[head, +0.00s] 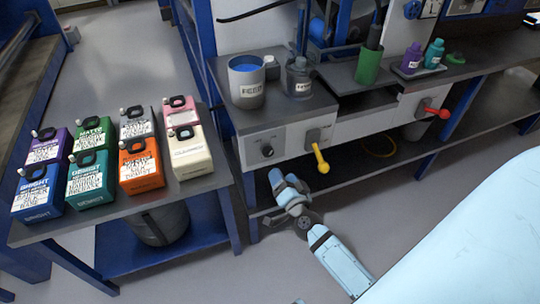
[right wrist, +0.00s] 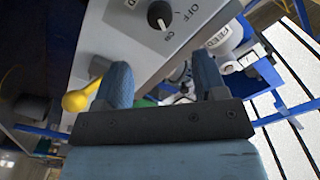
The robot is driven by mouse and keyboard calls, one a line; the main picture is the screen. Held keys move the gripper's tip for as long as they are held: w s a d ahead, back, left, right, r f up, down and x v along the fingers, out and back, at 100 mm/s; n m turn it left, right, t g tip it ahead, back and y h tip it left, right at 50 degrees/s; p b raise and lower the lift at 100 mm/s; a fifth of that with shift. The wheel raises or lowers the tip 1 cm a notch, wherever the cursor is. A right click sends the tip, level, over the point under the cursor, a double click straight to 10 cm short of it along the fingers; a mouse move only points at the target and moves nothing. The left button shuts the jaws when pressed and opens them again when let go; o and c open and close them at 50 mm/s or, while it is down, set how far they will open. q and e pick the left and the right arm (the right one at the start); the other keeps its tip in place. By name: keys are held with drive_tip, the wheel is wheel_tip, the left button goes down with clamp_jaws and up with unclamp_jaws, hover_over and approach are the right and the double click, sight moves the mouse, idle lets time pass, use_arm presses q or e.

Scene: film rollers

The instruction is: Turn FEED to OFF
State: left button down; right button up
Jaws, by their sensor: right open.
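A round black knob (head: 267,151) sits on the grey front panel under the bench top, left of a yellow ball-ended lever (head: 320,160). In the right wrist view the knob (right wrist: 160,14) has OFF printed beside it and a smaller mark, hard to read, on another side. A cut-off label ending in D shows near it. A white line on the knob points toward the smaller mark. My right gripper (head: 287,180) is open and empty, below the panel. Its fingertips (right wrist: 160,62) are apart from the knob. My left gripper is not in view.
The yellow lever (right wrist: 76,101) stands out close to my right gripper's finger. A grey cup (head: 247,90) and a bottle (head: 299,80) stand on the bench above. A red lever (head: 438,112) is further right. Several coloured jugs (head: 140,165) fill the left table.

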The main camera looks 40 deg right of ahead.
sight(270, 154)
drive_tip(key=x, duration=1.1)
drive_tip(key=shift+a+b, duration=0.1)
drive_tip(key=shift+b, duration=0.3)
drive_tip(key=c, duration=0.9)
